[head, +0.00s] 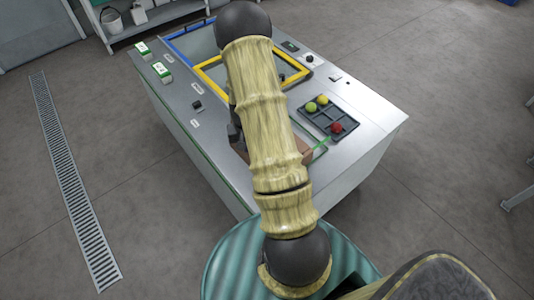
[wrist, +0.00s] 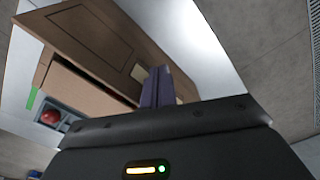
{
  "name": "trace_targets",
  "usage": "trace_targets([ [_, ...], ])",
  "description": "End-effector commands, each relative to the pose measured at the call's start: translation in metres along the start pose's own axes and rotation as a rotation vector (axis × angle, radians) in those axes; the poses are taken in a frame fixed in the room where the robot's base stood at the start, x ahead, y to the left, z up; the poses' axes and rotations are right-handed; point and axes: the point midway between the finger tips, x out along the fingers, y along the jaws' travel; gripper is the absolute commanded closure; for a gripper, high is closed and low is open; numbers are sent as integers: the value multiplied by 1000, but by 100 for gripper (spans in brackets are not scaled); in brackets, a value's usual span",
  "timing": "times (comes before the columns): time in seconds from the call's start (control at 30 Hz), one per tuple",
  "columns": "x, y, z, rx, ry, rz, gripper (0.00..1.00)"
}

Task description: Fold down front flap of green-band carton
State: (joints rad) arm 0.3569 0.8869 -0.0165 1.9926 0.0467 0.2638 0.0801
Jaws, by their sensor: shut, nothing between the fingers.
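The brown carton (wrist: 95,42) fills the upper left of the wrist view, with a panel edge and a dark gap along its near side. A green strip (wrist: 33,98) shows at its left end. In the head view, my arm hides most of the carton (head: 304,153); only brown edges show either side, with a green strip (head: 321,149) to the right. My gripper (wrist: 158,76) is shut and empty, its fingers overlapping the carton's right end in the wrist view. I cannot tell whether they touch it. The gripper is not clear in the head view.
The carton is on a grey bench (head: 365,120). A yellow frame (head: 207,68), a blue frame (head: 178,50) and green-white boxes (head: 162,70) are farther back.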

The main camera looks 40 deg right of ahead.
Motion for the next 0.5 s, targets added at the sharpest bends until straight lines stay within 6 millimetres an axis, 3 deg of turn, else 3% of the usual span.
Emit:
trace_targets([
  [0.5,-1,8,-6,1,2,-1,100],
])
